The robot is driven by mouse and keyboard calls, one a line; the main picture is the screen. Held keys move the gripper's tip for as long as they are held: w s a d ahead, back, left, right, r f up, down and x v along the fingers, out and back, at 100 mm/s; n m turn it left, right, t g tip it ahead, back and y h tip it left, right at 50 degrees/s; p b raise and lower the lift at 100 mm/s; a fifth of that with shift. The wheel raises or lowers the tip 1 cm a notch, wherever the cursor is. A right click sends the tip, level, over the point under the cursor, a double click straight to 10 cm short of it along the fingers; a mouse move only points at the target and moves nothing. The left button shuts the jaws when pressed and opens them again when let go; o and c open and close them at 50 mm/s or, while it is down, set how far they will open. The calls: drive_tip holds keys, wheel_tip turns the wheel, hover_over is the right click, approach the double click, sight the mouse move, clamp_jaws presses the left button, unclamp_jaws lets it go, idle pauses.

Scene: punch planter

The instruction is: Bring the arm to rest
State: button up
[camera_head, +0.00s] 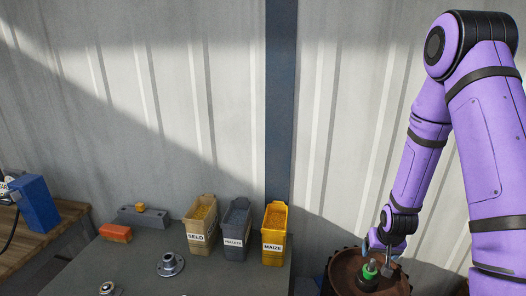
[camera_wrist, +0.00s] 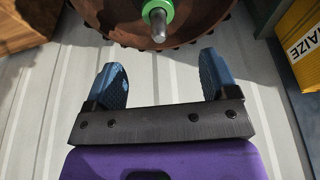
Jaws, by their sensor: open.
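My gripper shows in the wrist view (camera_wrist: 160,80) with its two blue fingertips wide apart and nothing between them. A rusty brown toothed wheel (camera_wrist: 110,20) with a green collar (camera_wrist: 157,10) and a grey metal tip (camera_wrist: 158,30) lies just beyond the fingertips, apart from them. In the head view my purple arm hangs down at the right, and my gripper (camera_head: 378,262) is above the rusty wheel (camera_head: 345,278), close to the green part (camera_head: 370,270). The fingers are small and partly hidden in that view.
A grey table (camera_head: 215,278) at the lower middle bears a tan SEED bin (camera_head: 200,225), a grey bin (camera_head: 235,224) and a yellow MAIZE bin (camera_head: 274,235). An orange block (camera_head: 115,232) and a round metal flange (camera_head: 170,265) lie left of them. A wooden bench (camera_head: 45,225) stands at far left.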

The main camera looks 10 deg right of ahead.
drive_tip(key=s+a+r+n+t, duration=0.1)
drive_tip(key=s+a+r, duration=0.15)
drive_tip(key=r, duration=1.05)
drive_tip(key=s+a+r+n, duration=0.15)
drive_tip(key=a+r, duration=0.25)
drive_tip(key=r, duration=0.9)
drive_tip(key=s+a+r, duration=0.2)
drive_tip(key=s+r, duration=0.5)
drive_tip(key=s, duration=0.2)
drive_tip(key=s+a+r+t+y, duration=0.1)
drive_tip(key=s+a+r, duration=0.2)
drive_tip(key=s+r, duration=0.4)
drive_tip(key=s+n, duration=0.1)
drive_tip(key=s, duration=0.2)
drive_tip(key=shift+s+a, duration=0.25)
drive_tip(key=shift+s, duration=0.05)
